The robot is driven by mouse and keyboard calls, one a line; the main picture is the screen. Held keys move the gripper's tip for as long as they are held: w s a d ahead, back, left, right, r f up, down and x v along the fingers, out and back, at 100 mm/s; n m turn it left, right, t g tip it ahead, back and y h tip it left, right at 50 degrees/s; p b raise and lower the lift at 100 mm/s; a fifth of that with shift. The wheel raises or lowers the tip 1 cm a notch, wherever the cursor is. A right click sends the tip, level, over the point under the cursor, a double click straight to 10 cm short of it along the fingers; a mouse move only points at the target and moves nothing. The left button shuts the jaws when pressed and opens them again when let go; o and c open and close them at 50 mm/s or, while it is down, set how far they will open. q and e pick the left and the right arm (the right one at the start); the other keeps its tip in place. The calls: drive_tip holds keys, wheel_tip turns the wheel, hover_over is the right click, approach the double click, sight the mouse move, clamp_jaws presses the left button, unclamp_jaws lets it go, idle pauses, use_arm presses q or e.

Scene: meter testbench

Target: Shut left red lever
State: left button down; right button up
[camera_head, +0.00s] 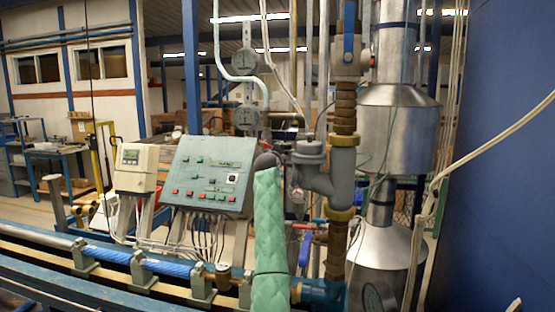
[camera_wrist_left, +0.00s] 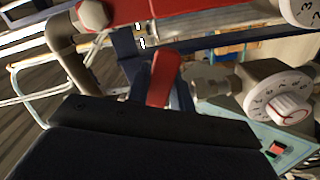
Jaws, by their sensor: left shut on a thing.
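In the left wrist view a red lever (camera_wrist_left: 163,78) stands near the middle, just beyond the dark gripper body. My left gripper (camera_wrist_left: 152,92) is shut on this lever, with dark finger parts at either side of it. In the head view my left arm, in a green quilted sleeve, rises in the middle and hides the gripper and the lever it holds. Another red handle (camera_head: 302,226) shows on the pipework just right of the sleeve. My right gripper is in neither view.
A grey-green control panel (camera_head: 208,173) and a beige meter box (camera_head: 137,167) stand left of my arm. Brass and steel pipework (camera_head: 343,160) is close on the right. In the wrist view a white numbered dial (camera_wrist_left: 280,108) and a red bar (camera_wrist_left: 140,12) are near the gripper.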

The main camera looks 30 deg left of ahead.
use_arm(q)
drive_tip(key=shift+d+r+n, duration=0.1)
drive_tip(key=shift+r+n, duration=0.2)
drive_tip(key=shift+n, duration=0.2)
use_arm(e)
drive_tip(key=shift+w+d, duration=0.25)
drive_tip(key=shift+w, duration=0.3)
use_arm(q)
drive_tip(key=c, duration=1.2)
unclamp_jaws()
drive_tip(key=shift+r, duration=0.1)
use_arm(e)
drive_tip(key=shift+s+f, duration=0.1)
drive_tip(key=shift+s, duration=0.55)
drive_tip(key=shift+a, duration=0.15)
